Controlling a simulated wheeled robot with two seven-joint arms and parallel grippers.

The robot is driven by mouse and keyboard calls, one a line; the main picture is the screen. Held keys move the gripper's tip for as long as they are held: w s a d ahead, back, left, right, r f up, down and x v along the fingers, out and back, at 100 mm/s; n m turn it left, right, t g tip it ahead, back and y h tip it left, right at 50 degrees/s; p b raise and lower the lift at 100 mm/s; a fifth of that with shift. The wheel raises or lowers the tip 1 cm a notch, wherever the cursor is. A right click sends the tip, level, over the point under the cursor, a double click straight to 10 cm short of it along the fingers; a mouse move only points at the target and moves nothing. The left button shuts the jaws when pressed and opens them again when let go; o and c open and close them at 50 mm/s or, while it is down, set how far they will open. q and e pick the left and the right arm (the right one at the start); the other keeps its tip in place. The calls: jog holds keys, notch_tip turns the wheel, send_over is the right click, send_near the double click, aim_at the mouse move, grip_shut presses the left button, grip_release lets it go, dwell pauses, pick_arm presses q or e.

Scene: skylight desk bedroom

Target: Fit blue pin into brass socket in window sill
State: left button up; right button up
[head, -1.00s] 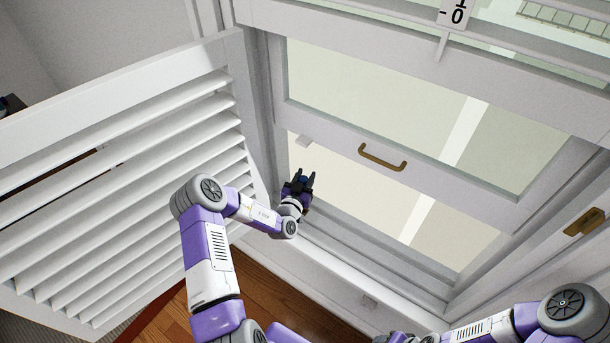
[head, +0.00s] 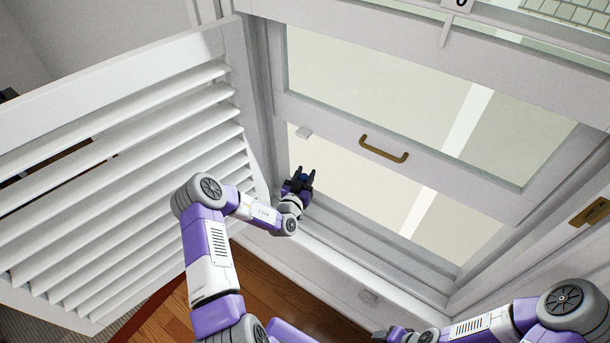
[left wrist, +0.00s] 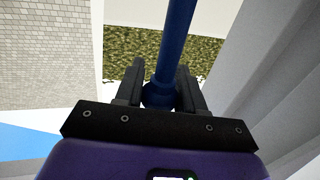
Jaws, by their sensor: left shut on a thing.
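My left gripper (head: 303,178) is at the left end of the window opening, above the window sill (head: 375,250). In the left wrist view, its black fingers (left wrist: 160,88) are shut on the blue pin (left wrist: 176,38). The pin's long shaft extends away from the fingers, leaning slightly right, and its far end is cut off by the top edge. In the head view only a small blue spot of the pin shows between the fingers. I cannot make out the brass socket in either view. My right gripper (head: 394,334) shows only partly at the bottom edge.
A white louvred shutter (head: 120,150) stands open left of my left arm. The window sash (head: 440,170) with a brass handle (head: 384,149) is raised above the sill. A brass fitting (head: 590,212) is at right.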

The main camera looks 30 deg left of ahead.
pick_arm(q)
jog(key=shift+p, duration=0.75)
dwell(1.1)
jog(key=shift+f+b, duration=1.3)
jog(key=shift+f, duration=0.8)
jog(key=o, duration=1.1)
jog(key=shift+s, duration=0.1)
jog(key=s+p, duration=0.1)
jog(key=s, duration=0.2)
jog(key=s+d+p, duration=0.1)
jog(key=s, duration=0.3)
jog(key=shift+s+d, duration=0.15)
jog(key=shift+d, duration=0.05)
